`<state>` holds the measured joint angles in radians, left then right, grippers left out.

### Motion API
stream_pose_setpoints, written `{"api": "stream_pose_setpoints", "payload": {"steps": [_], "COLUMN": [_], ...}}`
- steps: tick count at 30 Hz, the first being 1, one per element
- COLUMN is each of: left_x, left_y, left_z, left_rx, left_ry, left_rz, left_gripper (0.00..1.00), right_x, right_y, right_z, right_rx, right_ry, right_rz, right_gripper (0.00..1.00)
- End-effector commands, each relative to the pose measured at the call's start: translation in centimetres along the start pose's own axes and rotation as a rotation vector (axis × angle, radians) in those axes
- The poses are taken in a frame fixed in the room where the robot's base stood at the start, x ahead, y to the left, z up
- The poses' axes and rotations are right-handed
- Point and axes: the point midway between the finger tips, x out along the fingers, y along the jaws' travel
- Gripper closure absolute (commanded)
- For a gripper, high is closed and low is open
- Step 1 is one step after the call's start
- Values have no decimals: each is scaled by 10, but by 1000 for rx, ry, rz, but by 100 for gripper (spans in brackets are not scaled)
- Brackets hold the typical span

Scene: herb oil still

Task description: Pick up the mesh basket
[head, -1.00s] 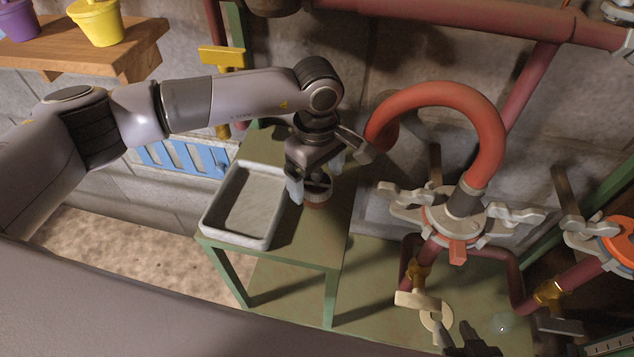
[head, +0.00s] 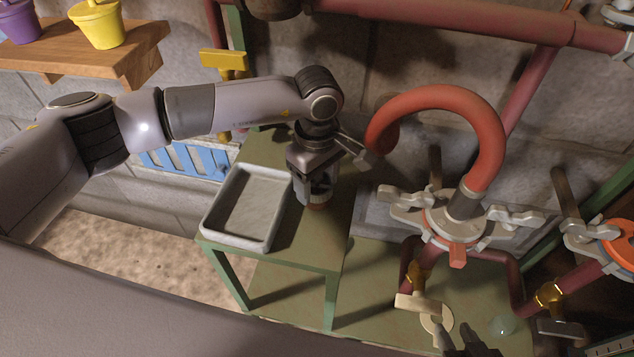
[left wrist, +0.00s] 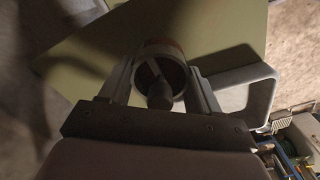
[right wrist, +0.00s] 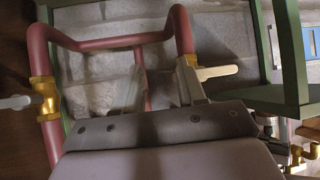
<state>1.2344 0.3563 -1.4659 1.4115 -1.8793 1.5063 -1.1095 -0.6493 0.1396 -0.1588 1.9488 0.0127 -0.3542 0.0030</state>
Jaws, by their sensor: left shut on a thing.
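The mesh basket (left wrist: 160,72) is a small round vessel with a pale rim, a reddish-brown band and a dark knob at its middle. It stands upright on the green side table (head: 320,255), right of the grey tray. In the head view only its lower part (head: 317,203) shows below my left gripper (head: 315,190). My left gripper also shows in the left wrist view (left wrist: 160,82), with one finger on each side of the basket, shut on it. My right gripper (head: 460,335) is low at the bottom edge of the head view, empty, its dark fingers apart.
The grey tray (head: 211,222) stands empty close left of the basket. A thick orange curved pipe (head: 440,97) and a clamped still top (head: 450,225) stand to the right. A stone wall is behind. A wooden shelf (head: 140,65) with pots is at upper left.

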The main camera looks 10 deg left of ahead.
Motion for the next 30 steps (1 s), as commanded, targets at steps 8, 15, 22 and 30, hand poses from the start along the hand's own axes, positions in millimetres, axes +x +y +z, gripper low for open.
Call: {"api": "stream_pose_setpoints", "payload": {"steps": [8,15,22,30], "left_x": [-40,-97,-148,-186], "left_y": [1,1,1,0], "left_z": [-1,0,0,0], "left_rx": [-1,0,0,0], "left_ry": [1,2,2,1], "left_rz": [5,5,4,2], "left_gripper": [69,69,69,69], "right_x": [3,6,9,10], "right_y": [0,0,0,0], "right_z": [4,8,12,13], "right_rx": [0,0,0,0], "right_ry": [1,1,1,1], "right_rz": [0,0,-1,-1], "right_gripper": [60,60,60,60]}}
